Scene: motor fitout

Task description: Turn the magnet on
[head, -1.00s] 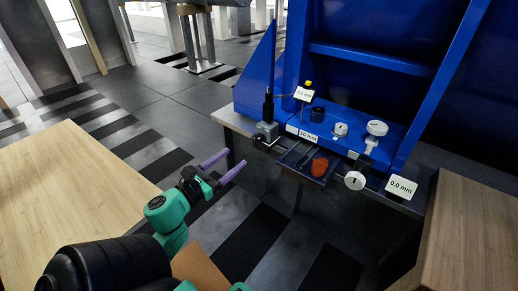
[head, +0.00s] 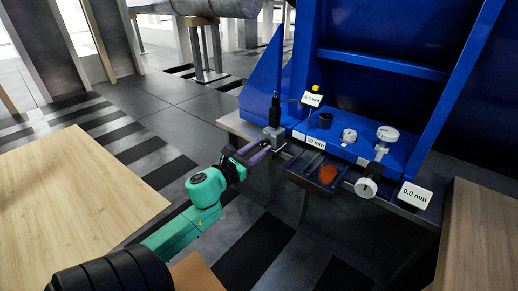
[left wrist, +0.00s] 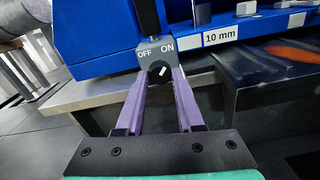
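The magnetic base (head: 273,136) is a small grey block with a dark post, standing at the left end of the bench. In the left wrist view its front (left wrist: 150,52) reads OFF on the left and ON on the right. Below the words is a round black knob (left wrist: 160,74) with a white mark tilted up and to the right. My left gripper (head: 265,148) reaches the block from the front. In the left wrist view its purple fingers (left wrist: 161,80) lie at both sides of the knob and appear shut on it. My right gripper is not in view.
A blue machine frame (head: 385,65) rises behind the bench. A 10 mm label (head: 316,141), dial gauges (head: 388,133) and a dark tray (head: 300,169) with an orange-red piece (head: 328,174) are right of the block. Wooden tops stand left (head: 80,190) and right (head: 480,230).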

